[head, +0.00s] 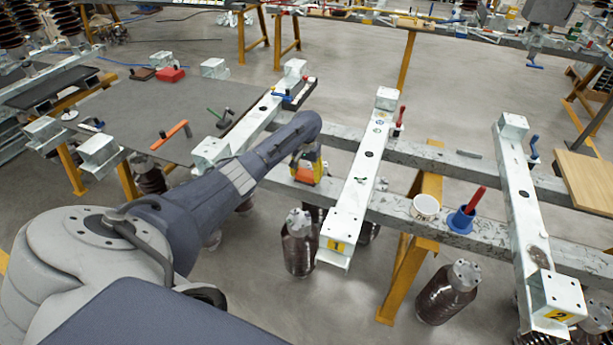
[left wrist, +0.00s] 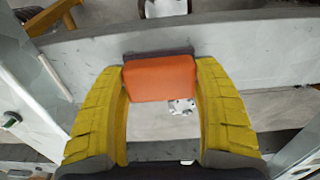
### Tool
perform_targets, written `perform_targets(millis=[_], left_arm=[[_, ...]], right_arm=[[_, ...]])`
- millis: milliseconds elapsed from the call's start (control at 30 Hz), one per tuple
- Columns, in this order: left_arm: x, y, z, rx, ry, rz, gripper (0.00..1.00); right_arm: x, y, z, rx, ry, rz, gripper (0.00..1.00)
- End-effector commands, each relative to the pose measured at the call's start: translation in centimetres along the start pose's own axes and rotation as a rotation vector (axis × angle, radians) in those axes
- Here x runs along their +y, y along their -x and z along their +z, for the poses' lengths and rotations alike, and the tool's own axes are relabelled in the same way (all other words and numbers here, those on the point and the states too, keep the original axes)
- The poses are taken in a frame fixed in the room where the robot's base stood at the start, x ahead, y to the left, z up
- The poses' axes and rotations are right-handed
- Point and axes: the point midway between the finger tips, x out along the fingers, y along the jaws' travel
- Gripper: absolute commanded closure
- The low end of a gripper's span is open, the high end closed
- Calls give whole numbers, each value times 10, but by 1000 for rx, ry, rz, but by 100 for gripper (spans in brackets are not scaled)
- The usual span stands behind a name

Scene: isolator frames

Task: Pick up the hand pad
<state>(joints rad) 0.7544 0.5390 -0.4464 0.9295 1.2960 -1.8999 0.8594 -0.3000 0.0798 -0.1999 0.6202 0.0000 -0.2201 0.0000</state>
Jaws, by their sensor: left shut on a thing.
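The hand pad is an orange block with a dark strip along one edge. In the left wrist view the hand pad (left wrist: 160,78) sits between the two yellow fingers of my left gripper (left wrist: 160,85), which press on its sides. In the head view the hand pad (head: 304,175) shows as a small orange patch at the end of my left arm, by the yellow fingers of my left gripper (head: 311,168), partly hidden by the arm. It is over or beside the long grey beam; I cannot tell if it touches it. My right gripper is not in view.
A white crossbar labelled 1 (head: 358,190) lies just right of the gripper, and one labelled 2 (head: 523,205) further right. Brown insulators (head: 299,250) hang below.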

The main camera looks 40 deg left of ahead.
Motion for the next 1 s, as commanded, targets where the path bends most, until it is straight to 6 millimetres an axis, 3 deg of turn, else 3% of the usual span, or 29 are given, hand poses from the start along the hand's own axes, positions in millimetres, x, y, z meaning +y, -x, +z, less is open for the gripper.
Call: perform_targets(millis=[233,367,800,1000], left_arm=[[0,11,-1,1,0,1,62],[0,29,-1,3,-2,1,62],[-1,131,-2,6,-1,-2,62],[-1,167,-1,5,-1,-2,62]], right_arm=[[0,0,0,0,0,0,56],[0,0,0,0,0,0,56],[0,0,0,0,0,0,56],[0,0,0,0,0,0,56]])
